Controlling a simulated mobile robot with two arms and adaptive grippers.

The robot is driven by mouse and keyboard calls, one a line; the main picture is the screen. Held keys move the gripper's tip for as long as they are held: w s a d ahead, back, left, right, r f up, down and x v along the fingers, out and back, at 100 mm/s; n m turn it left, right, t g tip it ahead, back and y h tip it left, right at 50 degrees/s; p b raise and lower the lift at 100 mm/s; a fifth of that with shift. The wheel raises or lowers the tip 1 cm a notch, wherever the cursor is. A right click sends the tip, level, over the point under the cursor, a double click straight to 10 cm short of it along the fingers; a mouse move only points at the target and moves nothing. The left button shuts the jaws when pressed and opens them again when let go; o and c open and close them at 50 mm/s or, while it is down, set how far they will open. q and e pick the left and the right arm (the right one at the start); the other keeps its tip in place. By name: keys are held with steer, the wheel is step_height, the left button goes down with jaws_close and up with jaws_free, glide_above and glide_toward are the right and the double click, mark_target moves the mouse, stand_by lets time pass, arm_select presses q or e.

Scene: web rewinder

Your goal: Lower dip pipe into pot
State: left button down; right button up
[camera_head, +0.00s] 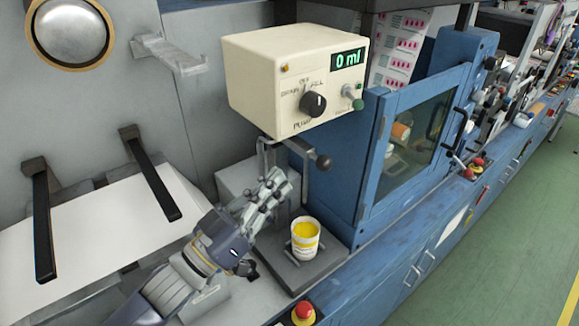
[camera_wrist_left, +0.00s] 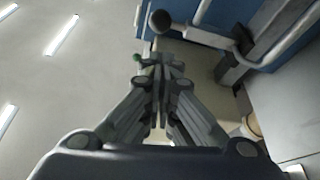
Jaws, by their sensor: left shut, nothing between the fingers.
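The white pot (camera_head: 305,250) holds yellow liquid and stands upright on a dark plate under the pump. The thin dip pipe (camera_head: 305,188) hangs above it from a grey bracket; its lower end seems just above the pot's rim. A lever with a dark ball knob (camera_head: 323,162) sticks out of the bracket; the knob also shows in the left wrist view (camera_wrist_left: 160,20). My left gripper (camera_head: 278,180) is shut and empty, left of the pipe and below the knob. In the wrist view its fingertips (camera_wrist_left: 160,68) are together, apart from the knob. My right gripper is not visible.
The cream pump box (camera_head: 293,80) reads 0 ml, with a black knob (camera_head: 313,103) on its front. A blue cabinet with a window (camera_head: 410,140) stands close on the right. A red button (camera_head: 303,312) is at the front edge. A white sheet (camera_head: 110,230) lies left.

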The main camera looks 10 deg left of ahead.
arm_select(q)
steer(key=p+x, duration=0.3)
steer(key=x, duration=0.6)
steer(key=shift+p, duration=0.35)
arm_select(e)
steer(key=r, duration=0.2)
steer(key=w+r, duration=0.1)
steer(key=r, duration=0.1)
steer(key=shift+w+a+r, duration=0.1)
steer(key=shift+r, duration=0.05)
